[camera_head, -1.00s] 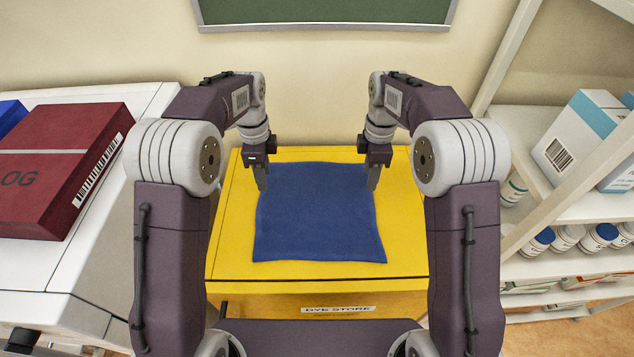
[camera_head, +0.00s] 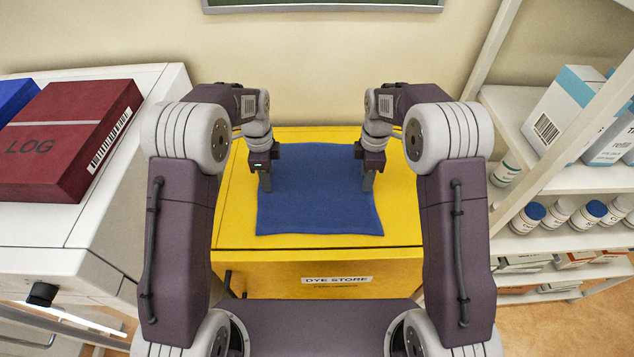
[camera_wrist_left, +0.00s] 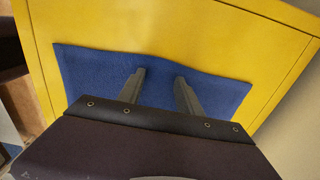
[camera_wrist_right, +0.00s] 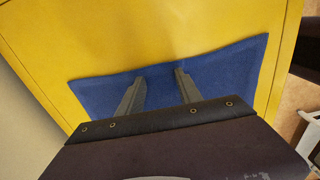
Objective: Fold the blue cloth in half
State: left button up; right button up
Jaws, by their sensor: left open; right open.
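The blue cloth (camera_head: 318,200) lies spread flat as a rough rectangle on top of the yellow cabinet (camera_head: 400,215). My left gripper (camera_head: 267,186) is open over the cloth's left side. My right gripper (camera_head: 367,185) is open over its right side. In the left wrist view the open fingers (camera_wrist_left: 160,75) reach over the cloth (camera_wrist_left: 105,80). In the right wrist view the open fingers (camera_wrist_right: 160,75) also reach over the cloth (camera_wrist_right: 230,75). Nothing is between either pair of fingers. I cannot tell whether the fingertips touch the cloth. The grippers hide parts of its sides.
A dark red log box (camera_head: 65,135) and a blue box (camera_head: 12,100) lie on the white unit (camera_head: 60,225) at left. A white shelf (camera_head: 545,180) with boxes and bottles stands at right. Yellow top is bare around the cloth.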

pick_arm(q)
jog(key=shift+w+f, duration=0.2)
jog(key=shift+f, duration=0.15)
pick_arm(e)
jog(key=shift+w+f, duration=0.2)
jog(key=shift+f, duration=0.15)
jog(key=shift+c, duration=0.2)
pick_arm(q)
jog(key=shift+w, duration=0.1)
jog(key=shift+c, duration=1.4)
pick_arm(e)
jog(key=shift+w, duration=0.1)
jog(key=shift+c, duration=1.2)
pick_arm(q)
grip_shut()
pick_arm(e)
grip_shut()
